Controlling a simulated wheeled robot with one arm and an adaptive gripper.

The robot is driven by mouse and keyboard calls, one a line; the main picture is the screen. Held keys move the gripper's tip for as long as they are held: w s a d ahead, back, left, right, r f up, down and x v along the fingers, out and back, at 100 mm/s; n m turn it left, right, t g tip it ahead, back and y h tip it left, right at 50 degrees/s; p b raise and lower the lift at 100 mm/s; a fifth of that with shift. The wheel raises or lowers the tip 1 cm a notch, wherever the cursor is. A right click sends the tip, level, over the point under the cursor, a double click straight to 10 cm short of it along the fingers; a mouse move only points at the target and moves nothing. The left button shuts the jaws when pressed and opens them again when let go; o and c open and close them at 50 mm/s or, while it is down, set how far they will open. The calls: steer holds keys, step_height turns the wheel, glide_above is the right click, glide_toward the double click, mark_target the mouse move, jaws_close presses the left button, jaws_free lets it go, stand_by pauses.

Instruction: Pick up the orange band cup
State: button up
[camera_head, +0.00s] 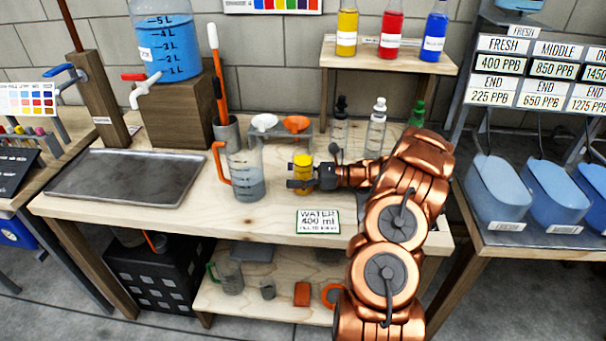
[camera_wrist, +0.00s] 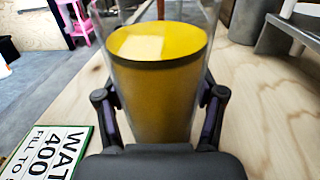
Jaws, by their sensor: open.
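A clear cup holding yellow liquid (camera_head: 303,168) stands upright on the wooden workbench. It also fills the middle of the wrist view (camera_wrist: 157,85), where a dark line runs below the liquid's top surface. I see no clear orange band on it; its lower part is hidden behind my gripper. My gripper (camera_head: 302,182) is open, at the cup's right side and around it, with one finger on each side of the cup. In the wrist view the fingers sit close to its walls, and I cannot tell whether they touch.
A jug with an orange handle (camera_head: 245,174) stands close on the left. A water sign (camera_head: 318,221) lies at the bench's front edge. A rack with funnels (camera_head: 280,135) and bottles (camera_head: 376,128) stand behind. A metal tray (camera_head: 125,178) lies farther left.

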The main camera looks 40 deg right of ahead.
jaws_close()
stand_by(0.6)
